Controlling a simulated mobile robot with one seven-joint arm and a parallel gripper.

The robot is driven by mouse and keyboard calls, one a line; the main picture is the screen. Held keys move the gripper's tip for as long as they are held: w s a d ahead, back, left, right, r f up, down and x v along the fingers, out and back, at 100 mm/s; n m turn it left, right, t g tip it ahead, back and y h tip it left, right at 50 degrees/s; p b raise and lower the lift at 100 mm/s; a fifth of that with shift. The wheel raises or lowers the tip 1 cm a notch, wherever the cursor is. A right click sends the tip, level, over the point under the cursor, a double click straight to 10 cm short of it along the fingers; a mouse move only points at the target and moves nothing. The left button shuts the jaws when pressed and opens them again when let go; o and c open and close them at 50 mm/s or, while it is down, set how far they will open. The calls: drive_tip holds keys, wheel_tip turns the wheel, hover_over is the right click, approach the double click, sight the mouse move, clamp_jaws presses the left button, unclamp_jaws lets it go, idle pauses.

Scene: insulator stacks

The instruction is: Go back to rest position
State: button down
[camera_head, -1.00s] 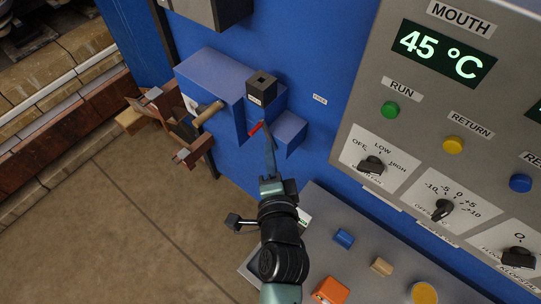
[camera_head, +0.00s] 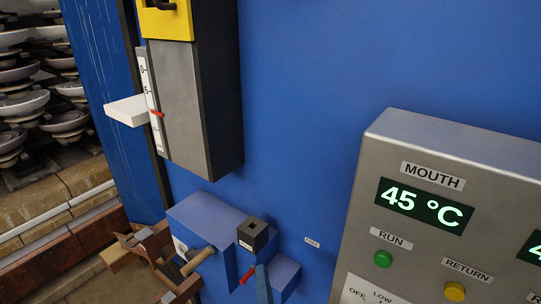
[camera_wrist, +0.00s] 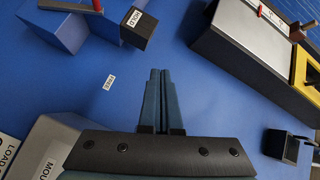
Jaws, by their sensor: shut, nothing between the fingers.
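My gripper (camera_wrist: 157,78) is shut and empty in the wrist view, its two blue-grey fingers side by side in front of the blue wall. In the head view, only the finger ends of my gripper (camera_head: 263,268) show at the bottom edge, in front of the blue stepped block (camera_head: 209,225). A red lever (camera_head: 247,275) shows just left of the fingers. A small black box (camera_head: 253,234) sits on the block. Most of my arm is outside the head view.
The grey control panel (camera_head: 440,145), reading 45 °C, stands at right. A tall grey box (camera_head: 180,105) with a scale, red pointer and white ledge (camera_head: 126,111) is on the wall at upper left. Stacked insulators (camera_head: 25,105) are at far left.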

wheel_tip(320, 180, up, 26)
drive_tip(key=n+t+b, duration=0.3)
drive_tip(key=n+t, duration=0.3)
drive_tip(key=n, duration=0.2)
drive_tip(key=s+r+n+t+h+b, duration=0.1)
drive_tip(key=s+r+n+t, duration=0.1)
drive_tip(key=s+r, duration=0.3)
drive_tip(key=s+d+r+n+t+h, duration=0.1)
drive_tip(key=s+r, duration=0.4)
drive_tip(key=r, duration=0.6)
drive_tip(key=shift+s+d+n+t+b, duration=0.3)
drive_tip(key=shift+n+t, duration=0.2)
drive_tip(key=shift+t, duration=0.3)
